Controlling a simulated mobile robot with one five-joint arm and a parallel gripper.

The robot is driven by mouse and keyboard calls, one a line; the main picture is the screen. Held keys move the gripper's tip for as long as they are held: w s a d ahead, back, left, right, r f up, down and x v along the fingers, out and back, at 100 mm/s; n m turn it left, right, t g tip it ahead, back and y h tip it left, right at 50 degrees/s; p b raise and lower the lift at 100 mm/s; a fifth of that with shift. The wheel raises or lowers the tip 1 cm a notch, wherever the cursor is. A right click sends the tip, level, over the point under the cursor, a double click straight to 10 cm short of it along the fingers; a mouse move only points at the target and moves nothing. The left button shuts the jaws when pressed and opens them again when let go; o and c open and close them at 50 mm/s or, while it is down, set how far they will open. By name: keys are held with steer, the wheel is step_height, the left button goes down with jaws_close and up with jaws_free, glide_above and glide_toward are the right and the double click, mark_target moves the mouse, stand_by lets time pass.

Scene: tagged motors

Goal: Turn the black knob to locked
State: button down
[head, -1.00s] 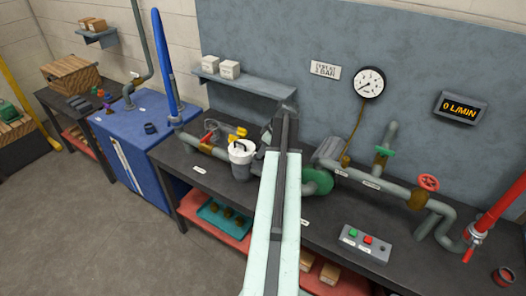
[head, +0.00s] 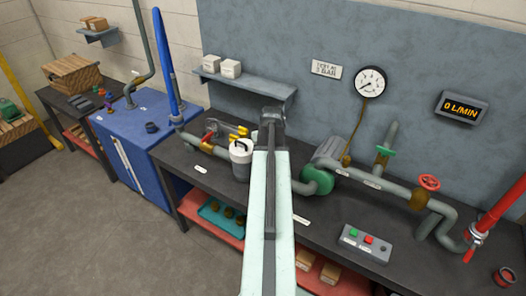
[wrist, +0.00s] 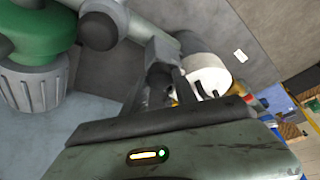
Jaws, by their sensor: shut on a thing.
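My gripper (wrist: 165,80) reaches out from the wrist, with its dark fingers close together. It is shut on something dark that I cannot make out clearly. I cannot tell for sure whether this is the black knob. A white canister (wrist: 208,72) with a dark slot or bar on its face is just right of the fingers in the wrist view. In the head view the canister (head: 241,160) stands on the bench, left of my arm. My arm hides the gripper's fingertips there. I cannot read any locked mark.
A green pump housing (head: 318,180) and grey pipe run are right of my arm. A yellow-handled valve (head: 236,130) is behind the canister. A button box (head: 366,244) sits on the bench's front right. A blue cabinet (head: 135,140) stands left.

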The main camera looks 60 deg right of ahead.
steer(key=shift+s+m, duration=0.1)
steer(key=shift+m, duration=0.2)
steer(key=c, duration=1)
jaws_free()
steer(key=shift+a, duration=0.1)
steer(key=shift+r, duration=0.1)
steer(key=p+v, duration=0.7)
steer(key=shift+r, duration=0.3)
